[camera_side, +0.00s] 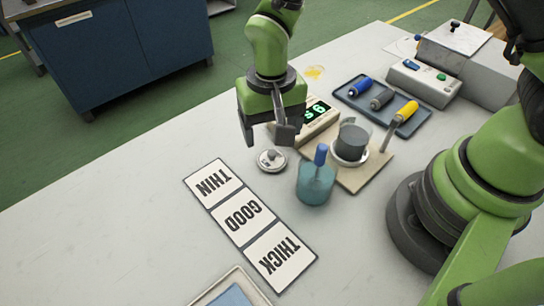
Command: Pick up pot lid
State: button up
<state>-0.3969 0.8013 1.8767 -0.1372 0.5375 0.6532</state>
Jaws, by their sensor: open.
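The pot lid (271,159) is a small round metal disc with a knob on top. My gripper (268,140) is open and empty. Its fingers point down and appear just above and behind the lid in the picture. The exact height over the lid cannot be told from this one view.
A teal jar (315,184) with a blue stick stands right of the lid. A digital scale (318,118) and a board (380,160) bearing a dark pot (352,141) are close behind it. A card (243,218) reads THIN, GOOD, THICK. The table's left is clear.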

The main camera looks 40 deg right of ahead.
aim_at(272, 152)
jog(key=f, duration=0.7)
jog(key=shift+w+d+f, duration=0.25)
jog(key=shift+d+f, duration=0.05)
jog(key=c, duration=0.7)
